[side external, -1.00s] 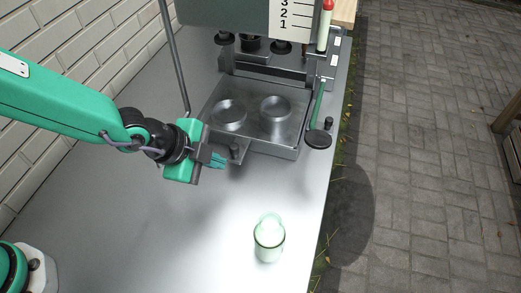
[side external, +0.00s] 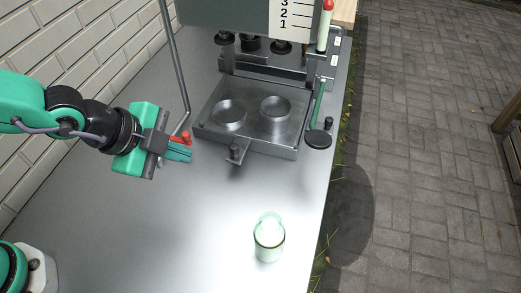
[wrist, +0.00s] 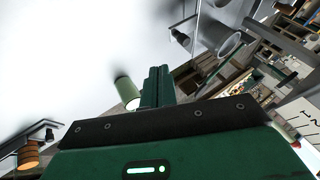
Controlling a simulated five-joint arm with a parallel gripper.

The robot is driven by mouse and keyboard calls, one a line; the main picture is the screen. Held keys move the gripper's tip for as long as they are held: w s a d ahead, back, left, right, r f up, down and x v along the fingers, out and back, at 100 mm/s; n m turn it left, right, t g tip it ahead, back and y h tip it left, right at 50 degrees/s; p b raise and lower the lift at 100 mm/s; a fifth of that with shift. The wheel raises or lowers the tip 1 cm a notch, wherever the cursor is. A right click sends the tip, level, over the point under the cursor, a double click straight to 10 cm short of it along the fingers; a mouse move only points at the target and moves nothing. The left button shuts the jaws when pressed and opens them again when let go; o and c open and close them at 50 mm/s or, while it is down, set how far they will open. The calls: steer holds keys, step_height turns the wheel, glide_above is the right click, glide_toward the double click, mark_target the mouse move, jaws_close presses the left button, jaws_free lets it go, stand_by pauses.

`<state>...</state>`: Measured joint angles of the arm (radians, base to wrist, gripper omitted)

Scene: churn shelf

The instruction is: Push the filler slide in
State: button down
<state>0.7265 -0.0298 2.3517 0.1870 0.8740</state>
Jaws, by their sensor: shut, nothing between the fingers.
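The filler slide (side external: 252,136) is a grey metal tray with two round recesses, under the machine in the side view. A clear gap separates the fingertips from the knob. The shut fingers also show in the wrist view (wrist: 157,84). How far under the machine the slide sits is hard to judge.
A green glass (side external: 269,240) stands on the bench in front. A bent metal rod (side external: 175,60) comes down near my gripper, close to a red piece (side external: 181,139). A green lever with a black round end (side external: 318,139) is right of the slide. The front bench is mostly clear.

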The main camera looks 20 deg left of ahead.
steer(key=shift+s+a+r, duration=0.25)
steer(key=shift+a+r, duration=0.05)
steer(key=shift+r, duration=0.15)
steer(key=w+d+r+m+g+y, duration=0.1)
steer(key=w+d+m+g+y, duration=0.1)
steer(key=m, duration=0.9)
steer(key=w+d+m+g+y, duration=0.3)
steer(key=w+m+g+y, duration=0.2)
steer(key=m, duration=0.7)
steer(key=shift+w+d+r+g, duration=0.2)
steer(key=shift+w+r+g, duration=0.2)
steer(key=shift+w+g, duration=0.5)
steer(key=shift+w, duration=0.15)
